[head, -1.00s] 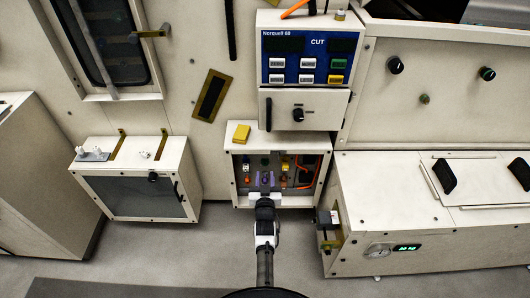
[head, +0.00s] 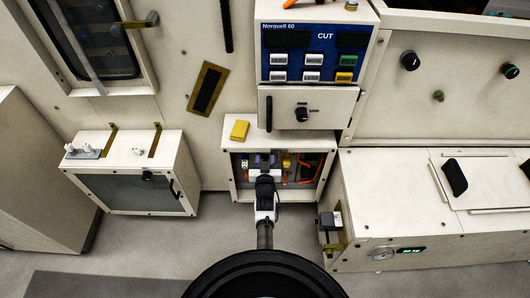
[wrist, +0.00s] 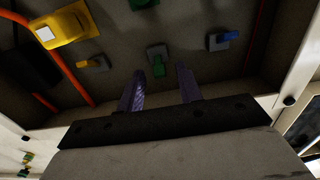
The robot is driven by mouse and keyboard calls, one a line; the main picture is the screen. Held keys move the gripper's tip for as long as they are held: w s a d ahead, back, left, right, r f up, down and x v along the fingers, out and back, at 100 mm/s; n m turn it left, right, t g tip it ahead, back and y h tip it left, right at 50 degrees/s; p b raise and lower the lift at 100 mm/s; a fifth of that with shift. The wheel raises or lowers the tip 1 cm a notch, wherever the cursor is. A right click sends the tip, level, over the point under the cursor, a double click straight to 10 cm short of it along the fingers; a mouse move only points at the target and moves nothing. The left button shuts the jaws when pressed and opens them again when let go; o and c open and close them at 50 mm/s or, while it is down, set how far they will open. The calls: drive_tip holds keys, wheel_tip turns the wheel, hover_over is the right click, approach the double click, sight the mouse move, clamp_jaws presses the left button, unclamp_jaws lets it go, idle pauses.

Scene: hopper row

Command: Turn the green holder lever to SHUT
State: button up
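The green holder lever (wrist: 158,66) shows in the wrist view as a small green handle on a grey mount, on the dark back wall of an open cabinet (head: 229,174). My gripper (wrist: 161,71) is open, its two purple fingers apart and pointing toward that wall. In the picture the green lever lies between the fingertips; I cannot tell whether they touch it or how deep they reach. In the head view my gripper (head: 265,160) is inside the cabinet opening and hides the lever. No SHUT marking can be read.
A blue lever (wrist: 226,38) is right of the green one, a small orange-yellow lever (wrist: 91,63) left. A larger yellow part (wrist: 62,27) and orange tubes (wrist: 68,75) are further left. The cabinet's side walls are close. A yellow block (head: 239,130) lies on its top.

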clamp_jaws()
wheel_tip(320, 180, down, 2)
drive_tip(key=t+b, duration=0.4)
drive_tip(key=b, duration=1.1)
drive_tip(key=shift+f+t+b, duration=0.1)
drive_tip(key=shift+t+b, duration=0.2)
drive_tip(key=shift+r, duration=0.2)
unclamp_jaws()
drive_tip(key=shift+f, duration=0.1)
